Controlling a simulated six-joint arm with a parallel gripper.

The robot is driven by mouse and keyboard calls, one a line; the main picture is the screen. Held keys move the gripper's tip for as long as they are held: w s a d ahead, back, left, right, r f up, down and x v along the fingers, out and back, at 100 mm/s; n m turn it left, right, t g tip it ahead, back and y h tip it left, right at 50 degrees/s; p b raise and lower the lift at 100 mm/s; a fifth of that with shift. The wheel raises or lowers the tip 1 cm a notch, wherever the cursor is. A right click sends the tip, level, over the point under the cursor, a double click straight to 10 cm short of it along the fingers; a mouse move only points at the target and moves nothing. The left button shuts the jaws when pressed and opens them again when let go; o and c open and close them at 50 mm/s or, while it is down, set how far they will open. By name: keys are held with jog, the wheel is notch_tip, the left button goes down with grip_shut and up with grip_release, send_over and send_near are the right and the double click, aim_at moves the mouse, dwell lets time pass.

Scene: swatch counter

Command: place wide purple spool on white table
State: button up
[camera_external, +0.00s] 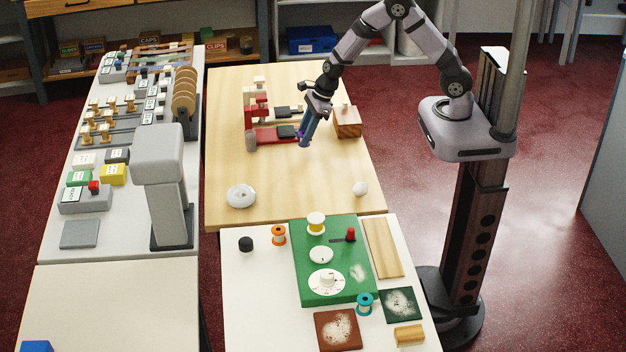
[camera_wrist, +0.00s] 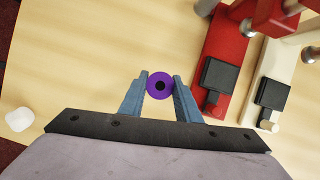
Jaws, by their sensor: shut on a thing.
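The purple spool (camera_wrist: 160,77) shows in the wrist view as a round purple flange with a dark centre hole, between my fingertips. My gripper (camera_wrist: 161,84) is shut on it. In the external view my gripper (camera_external: 303,140) points down over the wooden-topped table, and a small bit of the purple spool (camera_external: 299,134) shows beside the fingers. Its height above the wood is hard to tell. The white table (camera_external: 250,300) is at the front, adjoining the wooden table's near edge, and carries a green board with several items.
Red and white clamp-like devices (camera_external: 268,134) stand close beside my gripper, and a wooden block (camera_external: 346,121) is to its right. On the white table are an orange spool (camera_external: 278,235), a black cap (camera_external: 246,244) and the green board (camera_external: 305,280). Its left front part is bare.

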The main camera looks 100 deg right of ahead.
notch_tip(320, 180, up, 6)
jog(key=shift+r+p, duration=0.25)
jog(key=shift+p, duration=0.5)
jog(key=shift+n, duration=0.3)
jog(key=shift+n+y, duration=0.3)
jog(key=shift+s+a+f+n+y, duration=0.1)
jog(key=shift+s+a+n+y, duration=0.1)
jog(key=shift+n, duration=0.3)
jog(key=shift+s+a+n+y, duration=0.1)
jog(key=shift+n+y, duration=0.1)
jog(key=shift+n, duration=0.3)
jog(key=s+a+r+n+g, duration=0.15)
jog(key=s+n+g, duration=0.3)
jog(key=n, duration=0.95)
jog(key=s+a+r+n+g, duration=0.15)
jog(key=s+n+g, duration=0.35)
jog(key=n, duration=0.8)
jog(key=w+a+f+n+h, duration=0.1)
jog(key=a+f+n, duration=0.3)
jog(key=a, duration=0.4)
jog(key=shift+w+a+h, duration=0.15)
jog(key=shift+a+h, duration=0.05)
jog(key=shift+h, duration=0.3)
